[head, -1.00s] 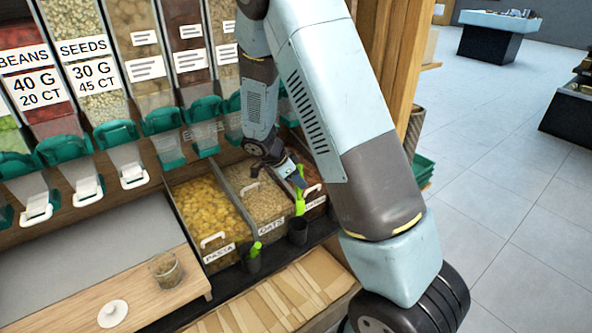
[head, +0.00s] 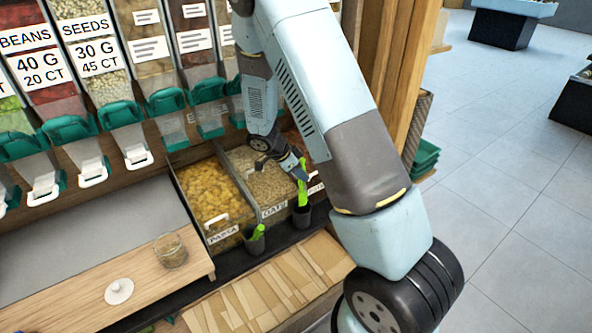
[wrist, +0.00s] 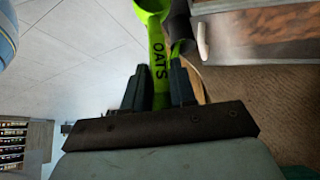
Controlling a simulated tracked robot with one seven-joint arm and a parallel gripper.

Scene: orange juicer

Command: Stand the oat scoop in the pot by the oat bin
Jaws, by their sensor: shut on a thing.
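My gripper (head: 300,174) is shut on the handle of the bright green oat scoop (head: 303,193). In the wrist view, the scoop (wrist: 157,62) reads "OATS" between my fingers (wrist: 160,88), and its bowl points away from me. In the head view, the scoop hangs roughly upright, with its lower end at the mouth of a dark pot (head: 301,218). I cannot tell whether that end is inside the rim. The pot stands on the dark ledge in front of the oat bin (head: 272,190), labelled "OATS".
A second dark pot (head: 254,245) with a green scoop (head: 258,232) stands to the left, by the pasta bin (head: 208,195). A glass jar (head: 171,252) and white lid (head: 118,291) are on the wooden counter. Green-spouted dispensers (head: 120,115) hang above the bins.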

